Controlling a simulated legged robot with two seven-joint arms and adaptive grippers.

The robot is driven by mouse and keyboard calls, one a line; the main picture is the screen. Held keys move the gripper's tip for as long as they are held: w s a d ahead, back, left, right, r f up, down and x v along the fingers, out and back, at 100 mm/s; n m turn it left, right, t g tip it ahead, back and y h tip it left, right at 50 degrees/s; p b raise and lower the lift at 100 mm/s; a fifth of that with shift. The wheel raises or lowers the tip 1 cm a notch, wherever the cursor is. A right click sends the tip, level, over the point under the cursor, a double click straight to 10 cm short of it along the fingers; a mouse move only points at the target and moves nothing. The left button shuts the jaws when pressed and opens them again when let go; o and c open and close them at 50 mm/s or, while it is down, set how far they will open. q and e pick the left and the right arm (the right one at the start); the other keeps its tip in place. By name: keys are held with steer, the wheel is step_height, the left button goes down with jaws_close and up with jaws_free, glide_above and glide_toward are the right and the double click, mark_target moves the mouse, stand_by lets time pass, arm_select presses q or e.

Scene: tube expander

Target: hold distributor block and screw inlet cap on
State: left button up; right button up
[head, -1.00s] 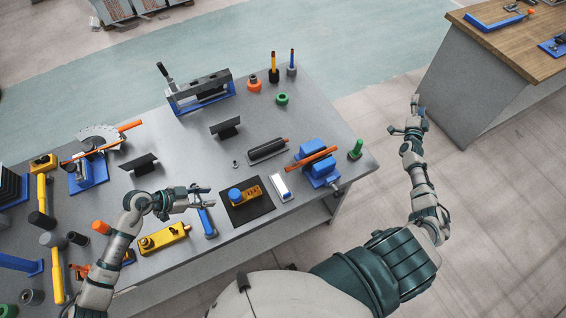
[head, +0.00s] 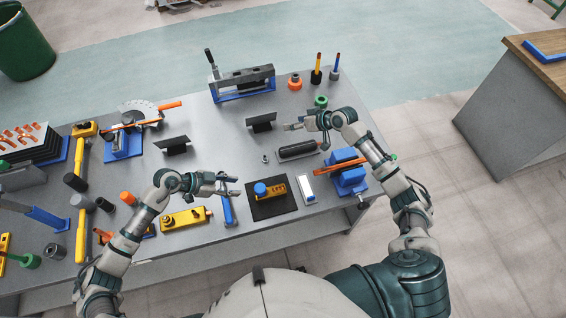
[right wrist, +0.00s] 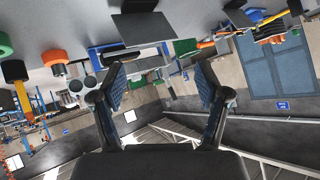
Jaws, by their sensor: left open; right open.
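A yellow block with holes in its face (head: 275,191), which looks like the distributor block, lies on a black mat (head: 268,211) near the table's front edge. A blue round piece (head: 260,188) sits at its left end. I cannot tell for sure which piece is the inlet cap; a small grey fitting (head: 265,158) stands behind the block. My left gripper (head: 236,186) is open and empty, left of the block and above a blue-handled tool (head: 227,209). My right gripper (head: 287,126) is open, near a dark angled bracket (head: 261,122); its fingers are also empty in the right wrist view (right wrist: 160,78).
A blue vise (head: 350,181) with an orange bar stands right of the block, beside a white-and-blue piece (head: 306,187). A dark cylinder in a tray (head: 298,150) lies below my right gripper. A yellow fixture (head: 185,218) lies at the front left.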

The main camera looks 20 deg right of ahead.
steer(key=s+a+r+n+g+h, duration=0.1)
steer(key=s+a+n+g, duration=0.3)
steer(key=s+a+n, duration=0.4)
steer(key=r+n+g+h, duration=0.2)
steer(key=n+g+h, duration=0.2)
steer(key=n+h, duration=0.2)
glide_above(282, 186)
step_height(282, 186, down, 17)
steer(key=shift+f, duration=0.2)
steer(key=c, duration=0.9)
jaws_close()
steer(key=shift+r, duration=0.1)
